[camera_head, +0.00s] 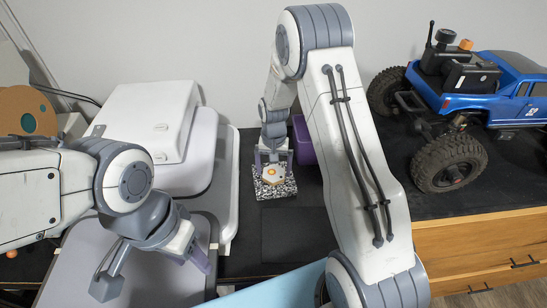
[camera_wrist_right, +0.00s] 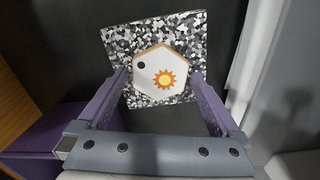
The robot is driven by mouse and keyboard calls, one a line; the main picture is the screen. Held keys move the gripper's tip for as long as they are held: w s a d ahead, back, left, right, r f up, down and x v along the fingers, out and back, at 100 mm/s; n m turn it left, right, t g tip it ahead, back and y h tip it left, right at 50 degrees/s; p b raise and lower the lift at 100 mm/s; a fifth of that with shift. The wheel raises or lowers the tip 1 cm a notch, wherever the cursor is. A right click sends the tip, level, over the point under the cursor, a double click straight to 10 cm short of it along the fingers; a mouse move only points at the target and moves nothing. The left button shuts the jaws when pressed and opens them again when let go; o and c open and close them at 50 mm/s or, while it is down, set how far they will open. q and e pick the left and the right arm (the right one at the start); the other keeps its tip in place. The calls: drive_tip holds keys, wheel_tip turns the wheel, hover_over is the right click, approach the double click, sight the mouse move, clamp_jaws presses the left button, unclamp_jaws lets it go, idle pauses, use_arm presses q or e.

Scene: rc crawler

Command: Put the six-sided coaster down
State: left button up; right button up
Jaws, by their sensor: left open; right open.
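The six-sided coaster (camera_head: 273,179) is white with a tan edge, an orange sun and a dark dot. It appears to lie flat on a black-and-white speckled square (camera_head: 284,190), within its outline. Both show clearly in the right wrist view, the coaster (camera_wrist_right: 155,66) in front of the speckled square (camera_wrist_right: 190,30). My right gripper (camera_head: 273,166) is open above the coaster, with its purple fingers (camera_wrist_right: 160,80) apart on either side of the coaster's near part. I cannot tell whether they touch it. My left gripper (camera_head: 154,271) is open and empty over a grey surface at the lower left.
A blue RC crawler (camera_head: 500,85) stands at the right on the dark top above wooden drawers (camera_head: 480,245). Dark surface in front of the speckled square is clear.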

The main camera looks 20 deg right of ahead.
sight(274, 174)
wheel_tip(274, 174, up, 11)
drive_tip(key=b, duration=0.3)
drive_tip(key=s+a+r+n, duration=0.5)
drive_tip(key=s+a, duration=0.6)
drive_tip(key=a, duration=0.1)
drive_tip(key=s+a+n, duration=0.2)
drive_tip(key=s+n, duration=0.1)
drive_tip(key=s, duration=0.6)
drive_tip(key=s+a+n+y, duration=0.1)
drive_tip(key=s+n, duration=0.3)
drive_tip(key=s, duration=0.5)
drive_tip(key=shift+s+a, duration=0.15)
drive_tip(key=shift+a, duration=0.25)
drive_tip(key=shift+r, duration=0.1)
